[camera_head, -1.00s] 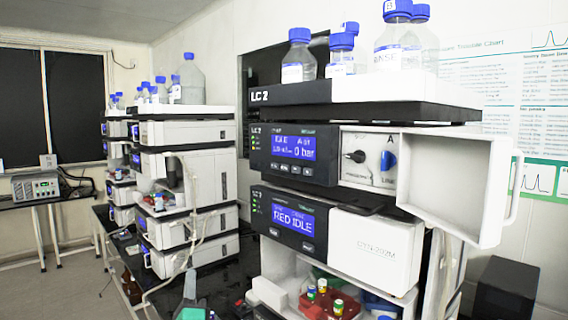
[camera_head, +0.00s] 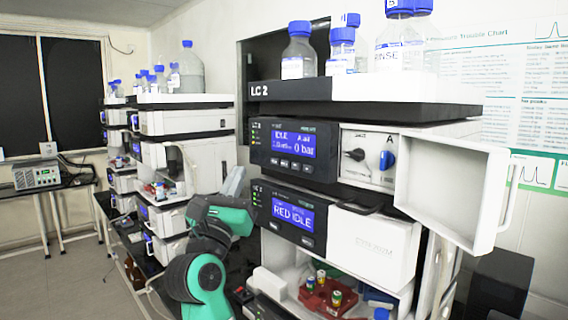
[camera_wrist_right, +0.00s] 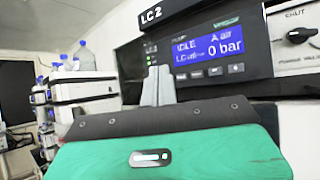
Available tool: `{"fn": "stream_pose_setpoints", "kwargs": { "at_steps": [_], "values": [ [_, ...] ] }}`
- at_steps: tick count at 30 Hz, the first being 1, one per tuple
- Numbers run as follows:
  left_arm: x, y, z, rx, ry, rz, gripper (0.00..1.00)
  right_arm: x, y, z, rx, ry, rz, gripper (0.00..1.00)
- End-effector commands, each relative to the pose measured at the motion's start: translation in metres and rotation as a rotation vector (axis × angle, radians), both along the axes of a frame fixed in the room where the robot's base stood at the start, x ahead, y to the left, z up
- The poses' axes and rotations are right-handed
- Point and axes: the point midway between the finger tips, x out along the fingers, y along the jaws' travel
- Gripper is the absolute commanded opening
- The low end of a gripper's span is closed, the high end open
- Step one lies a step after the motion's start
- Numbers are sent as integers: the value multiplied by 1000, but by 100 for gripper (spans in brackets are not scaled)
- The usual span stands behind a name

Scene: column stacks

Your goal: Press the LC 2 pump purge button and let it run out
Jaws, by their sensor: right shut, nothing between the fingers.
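The LC 2 pump (camera_head: 325,165) is the upper module under the LC 2 label. Its lit blue display (camera_head: 295,144) reads IDLE, with A and 0 bar, and also shows in the right wrist view (camera_wrist_right: 208,48). A row of small buttons (camera_head: 290,164) lies below the display; their labels are too small to read. My right gripper (camera_head: 234,182) is shut and empty, just left of the stack and apart from the buttons. In the right wrist view its closed fingers (camera_wrist_right: 158,75) point up in front of the panel's left edge. My left gripper is not in view.
An open white door (camera_head: 450,190) sticks out at the pump's right, beside the valve knobs (camera_head: 388,160). Below is a module reading RED IDLE (camera_head: 292,212). Bottles with blue caps (camera_head: 299,50) stand on top. Other stacks (camera_head: 165,150) stand at the left.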

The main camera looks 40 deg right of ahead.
Motion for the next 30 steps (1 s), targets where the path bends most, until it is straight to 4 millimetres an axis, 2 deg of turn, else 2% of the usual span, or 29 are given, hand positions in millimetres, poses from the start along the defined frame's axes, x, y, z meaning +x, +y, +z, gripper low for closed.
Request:
{"fn": "stream_pose_setpoints", "kwargs": {
  "at_steps": [8,21,30],
  "values": [
    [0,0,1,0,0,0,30,1,-5,0,-2,2,-3,0],
    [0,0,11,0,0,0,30,5,-62,0,-4,2,-4,0],
    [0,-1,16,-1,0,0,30,7,-86,0,-3,2,-2,0]
  ]
}}
